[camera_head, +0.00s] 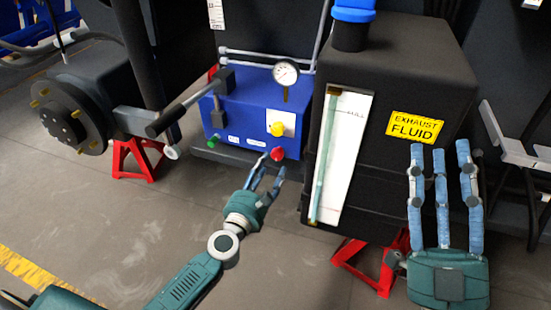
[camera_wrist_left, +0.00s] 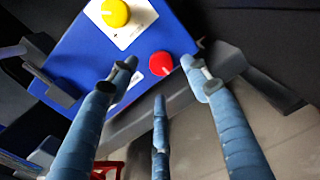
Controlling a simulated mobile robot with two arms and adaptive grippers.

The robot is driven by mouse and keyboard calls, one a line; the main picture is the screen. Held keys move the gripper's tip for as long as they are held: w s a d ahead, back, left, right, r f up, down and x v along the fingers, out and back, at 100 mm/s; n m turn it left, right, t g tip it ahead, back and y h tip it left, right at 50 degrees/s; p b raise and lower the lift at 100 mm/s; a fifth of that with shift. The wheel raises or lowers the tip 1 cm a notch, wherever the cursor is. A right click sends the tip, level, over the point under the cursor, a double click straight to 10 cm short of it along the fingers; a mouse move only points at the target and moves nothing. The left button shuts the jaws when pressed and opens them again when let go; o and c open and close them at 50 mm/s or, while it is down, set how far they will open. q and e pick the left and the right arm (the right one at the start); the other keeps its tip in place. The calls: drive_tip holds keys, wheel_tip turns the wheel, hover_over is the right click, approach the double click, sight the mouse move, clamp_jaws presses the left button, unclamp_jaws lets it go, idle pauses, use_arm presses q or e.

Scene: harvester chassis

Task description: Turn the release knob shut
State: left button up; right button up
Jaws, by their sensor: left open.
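A blue hydraulic pump unit (camera_head: 240,110) stands on the floor. On its front are a red knob (camera_head: 277,153) low at the right corner, a yellow knob (camera_head: 277,129) on a white plate, and a green knob (camera_head: 213,141) at the left. I cannot read which is labelled as the release knob. My left gripper (camera_head: 270,170) is open and empty, its fingertips just in front of the red knob. In the left wrist view, the red knob (camera_wrist_left: 161,63) lies between and beyond the spread fingertips. My right gripper (camera_head: 440,165) is open and empty in front of the black tank.
The black tank (camera_head: 400,60) with a yellow "Exhaust fluid" label (camera_head: 415,127) and sight gauge (camera_head: 340,150) stands right of the pump. A red stand (camera_head: 138,158) supports the left hub.

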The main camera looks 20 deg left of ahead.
sight(276, 156)
use_arm(q)
drive_tip(key=w, duration=0.4)
drive_tip(key=shift+w+d+f+b, duration=0.1)
drive_tip(key=shift+w+d+b, duration=0.1)
drive_tip(key=shift+b, duration=0.1)
drive_tip(key=shift+w, duration=0.6)
use_arm(e)
drive_tip(key=shift+s+d+r+t+y, duration=0.15)
drive_tip(key=shift+s+r+t+y, duration=0.25)
drive_tip(key=shift+s+r+t, duration=0.75)
drive_tip(key=shift+s+r+g, duration=0.15)
drive_tip(key=shift+r+g, duration=0.1)
use_arm(q)
drive_tip(key=c, duration=1.1)
